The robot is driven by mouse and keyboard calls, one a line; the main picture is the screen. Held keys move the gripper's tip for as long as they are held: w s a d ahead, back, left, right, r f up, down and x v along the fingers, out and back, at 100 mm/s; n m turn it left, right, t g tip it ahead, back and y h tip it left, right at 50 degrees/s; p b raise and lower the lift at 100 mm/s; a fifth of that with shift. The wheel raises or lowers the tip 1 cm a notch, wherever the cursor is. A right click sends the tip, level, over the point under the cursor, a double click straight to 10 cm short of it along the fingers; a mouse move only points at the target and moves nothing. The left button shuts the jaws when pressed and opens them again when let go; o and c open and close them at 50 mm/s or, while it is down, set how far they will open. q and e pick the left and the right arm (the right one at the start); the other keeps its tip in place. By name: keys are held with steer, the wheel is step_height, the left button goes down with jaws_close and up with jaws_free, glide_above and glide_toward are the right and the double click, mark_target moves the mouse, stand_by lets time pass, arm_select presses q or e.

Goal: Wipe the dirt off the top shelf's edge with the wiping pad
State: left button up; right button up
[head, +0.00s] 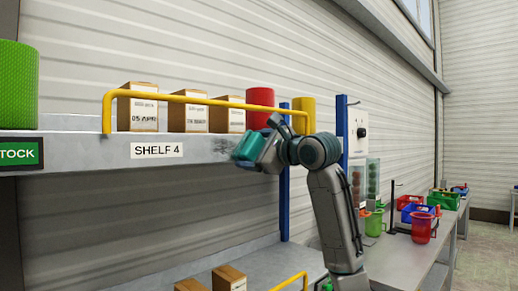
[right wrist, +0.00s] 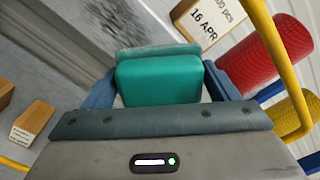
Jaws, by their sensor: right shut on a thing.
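The teal wiping pad (head: 249,147) is at the right part of the top shelf's edge (head: 90,153) in the head view. My right gripper (right wrist: 160,85) is shut on the pad (right wrist: 158,80), with blue fingers on both sides of it. The pad appears to be against or very near the shelf's front face. A dark dirt smudge (head: 222,143) shows on the edge just left of the pad; part of it may be hidden behind the pad. The smudge also shows in the right wrist view (right wrist: 108,14). My left gripper is not in view.
A yellow rail (head: 200,99) runs along the shelf front above the edge, before several boxes (head: 138,108) and a red roll (head: 259,108). A blue post (head: 284,190) stands behind my arm. A lower shelf holds boxes (head: 228,277). A bench with bins stands right.

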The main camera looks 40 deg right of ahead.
mark_target(211, 150)
steer(key=shift+s+a+p, duration=0.15)
steer(key=shift+a+p, duration=0.2)
steer(key=shift+a, duration=1.4)
steer(key=shift+s+a+p, duration=0.1)
steer(key=shift+a+p, duration=0.25)
steer(key=shift+a, duration=1.4)
steer(key=shift+s+a+p, duration=0.1)
steer(key=shift+a+p, duration=0.3)
steer(key=shift+a, duration=1.35)
steer(key=shift+d, duration=0.1)
steer(key=shift+s+d+f, duration=0.1)
steer(key=shift+s+d, duration=0.05)
steer(key=shift+s, duration=0.25)
steer(key=shift+s+d+b, duration=0.15)
steer(key=shift+s+b, duration=0.95)
steer(key=shift+s, duration=1.55)
